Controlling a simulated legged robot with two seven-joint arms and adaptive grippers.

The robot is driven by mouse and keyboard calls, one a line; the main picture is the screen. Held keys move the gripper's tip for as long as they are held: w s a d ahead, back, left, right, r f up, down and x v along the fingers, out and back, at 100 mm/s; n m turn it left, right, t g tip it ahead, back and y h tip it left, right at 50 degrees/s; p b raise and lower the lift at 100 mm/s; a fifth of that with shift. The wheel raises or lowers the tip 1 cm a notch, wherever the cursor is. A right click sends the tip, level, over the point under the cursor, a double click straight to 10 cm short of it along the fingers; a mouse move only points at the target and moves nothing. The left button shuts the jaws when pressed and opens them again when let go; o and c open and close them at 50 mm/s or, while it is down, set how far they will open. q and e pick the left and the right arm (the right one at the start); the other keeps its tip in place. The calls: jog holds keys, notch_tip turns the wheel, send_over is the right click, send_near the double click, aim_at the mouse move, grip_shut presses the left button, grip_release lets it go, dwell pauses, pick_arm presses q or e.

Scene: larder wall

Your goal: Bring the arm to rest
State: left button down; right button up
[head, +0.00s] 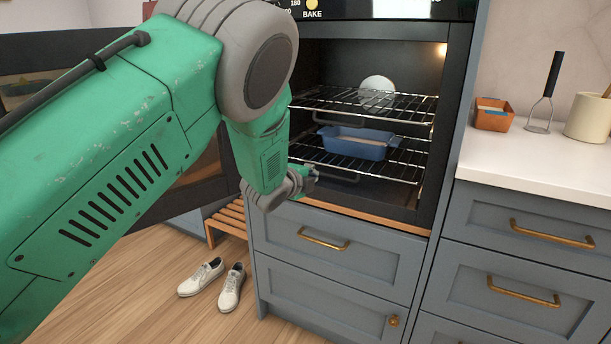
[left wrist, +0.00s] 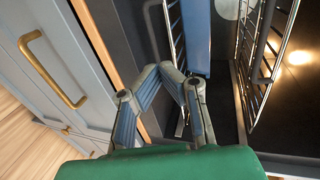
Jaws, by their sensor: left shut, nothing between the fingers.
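My left arm comes in from the left of the head view, green with grey joints. My left gripper (head: 308,178) is in front of the open oven's lower left part, near the lower rack's front edge. In the left wrist view the fingers of my left gripper (left wrist: 161,72) come together, shut with nothing between them. The oven (head: 365,60) is open and lit inside. A blue loaf dish (head: 356,148) sits on the lower rack, apart from the gripper in the head view. My right gripper is in neither view.
Drawers with brass handles (head: 322,239) lie below the oven. The counter (head: 540,165) at right holds a small orange-brown box (head: 493,119), a masher and a crock. White shoes (head: 201,277) stand on the floor.

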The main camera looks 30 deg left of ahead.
pick_arm(q)
jog(key=s+f+n+g+y+p, duration=0.1)
jog(key=s+f+n+g+p, duration=0.2)
jog(key=s+f, duration=0.7)
jog(key=s+f+n+g+p, duration=0.1)
jog(key=s+f+n+g, duration=0.2)
jog(key=s+f+n, duration=0.65)
jog(key=s+d+f+n+g+p, duration=0.1)
jog(key=s+g, duration=0.3)
jog(key=s, duration=1.2)
jog(key=s+d+f+n+g+p, duration=0.2)
jog(key=s+n+g, duration=0.2)
jog(key=s, duration=1.2)
jog(key=shift+d, duration=0.25)
jog(key=shift+f, duration=0.1)
